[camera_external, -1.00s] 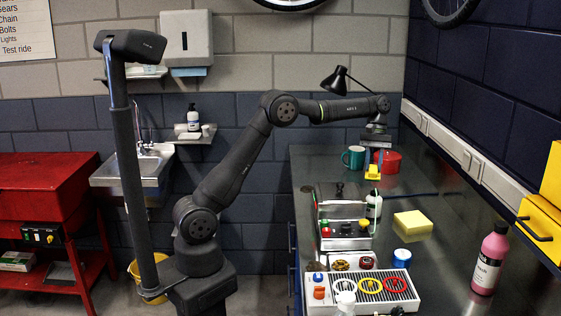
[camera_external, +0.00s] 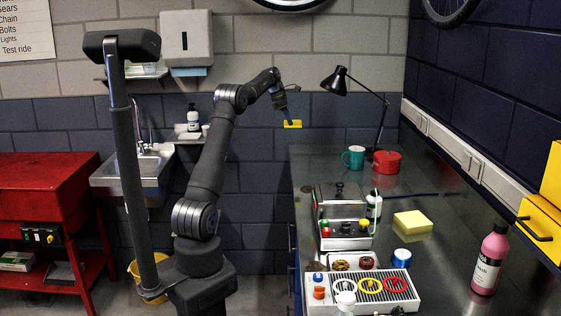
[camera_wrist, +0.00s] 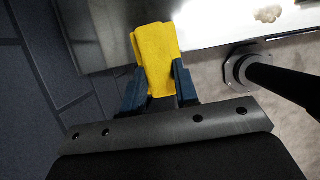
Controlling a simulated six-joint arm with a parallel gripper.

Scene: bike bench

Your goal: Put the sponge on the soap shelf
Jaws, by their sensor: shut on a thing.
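My gripper (camera_external: 289,115) is shut on a bright yellow piece (camera_external: 292,124), held in the air left of the bench's far end, before the dark blue wall. In the wrist view the piece (camera_wrist: 160,55) sits between the dark blue fingers and sticks out past them; whether it is sponge or cloth is unclear. A pale yellow sponge-like block (camera_external: 413,224) lies on the bench. The soap shelf (camera_external: 208,140), small and metal, is on the wall left of my gripper, beside the sink.
The steel sink (camera_external: 130,178) and tap are left of the shelf. A towel dispenser (camera_external: 187,38) hangs above. The bench holds a teal mug (camera_external: 353,157), a red pot (camera_external: 387,161), a black lamp (camera_external: 341,82) and a pink bottle (camera_external: 490,258).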

